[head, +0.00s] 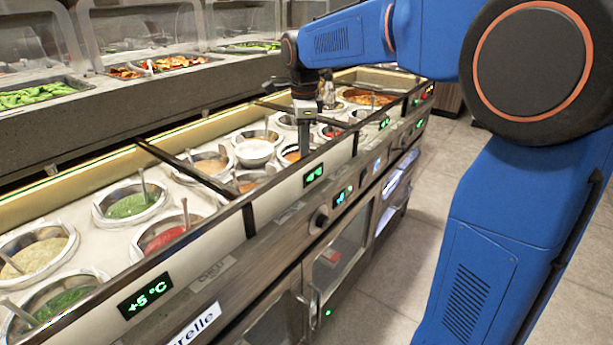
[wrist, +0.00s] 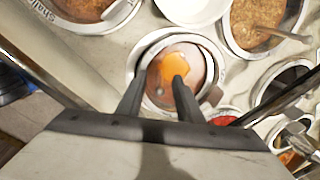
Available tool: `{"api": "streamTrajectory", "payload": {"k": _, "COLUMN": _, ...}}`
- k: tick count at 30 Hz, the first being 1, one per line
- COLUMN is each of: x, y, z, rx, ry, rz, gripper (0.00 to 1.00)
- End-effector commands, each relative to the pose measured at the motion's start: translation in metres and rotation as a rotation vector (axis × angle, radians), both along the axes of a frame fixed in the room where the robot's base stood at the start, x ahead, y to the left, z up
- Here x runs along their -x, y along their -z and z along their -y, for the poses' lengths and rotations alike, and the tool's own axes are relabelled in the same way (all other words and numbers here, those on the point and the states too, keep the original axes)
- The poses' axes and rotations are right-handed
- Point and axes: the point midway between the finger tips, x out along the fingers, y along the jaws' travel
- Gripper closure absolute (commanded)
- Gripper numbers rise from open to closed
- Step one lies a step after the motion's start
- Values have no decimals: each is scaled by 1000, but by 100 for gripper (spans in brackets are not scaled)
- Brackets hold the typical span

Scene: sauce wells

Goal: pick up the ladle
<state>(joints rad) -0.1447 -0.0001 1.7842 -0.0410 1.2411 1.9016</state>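My gripper (head: 305,142) points down over a round well (head: 291,155) in the middle of the counter. In the wrist view its two fingers (wrist: 158,80) are apart, with orange sauce (wrist: 172,65) showing between and beyond them. A short grey-brown piece (wrist: 212,97) at the right rim of this well may be a ladle handle, but I cannot tell. Ladles stand in other wells: one in the green sauce (head: 143,185), one in the red sauce (head: 186,213). The wrist view shows a ladle handle (wrist: 283,33) in the brown sauce at upper right. Which ladle is meant is unclear.
A white bowl (head: 254,152) stands close to the gripper's left. Dark divider bars (head: 185,166) cross the counter, and a raised front edge (head: 270,180) runs along it. Clear guards (head: 125,35) stand over trays behind. The tiled floor (head: 400,250) in front is open.

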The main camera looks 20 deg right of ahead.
Motion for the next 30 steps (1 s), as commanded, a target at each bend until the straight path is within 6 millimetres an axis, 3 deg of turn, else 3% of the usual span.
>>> {"api": "streamTrajectory", "payload": {"k": 7, "x": 0, "y": 1, "z": 0, "rx": 0, "ry": 0, "rz": 1, "gripper": 67}}
{"api": "streamTrajectory", "payload": {"k": 12, "x": 0, "y": 1, "z": 0, "rx": 0, "ry": 0, "rz": 1, "gripper": 100}}
{"api": "streamTrajectory", "payload": {"k": 23, "x": 0, "y": -2, "z": 0, "rx": -1, "ry": 0, "rz": 2, "gripper": 100}}
{"api": "streamTrajectory", "payload": {"k": 30, "x": -1, "y": -36, "z": 0, "rx": 0, "ry": 0, "rz": 4, "gripper": 100}}
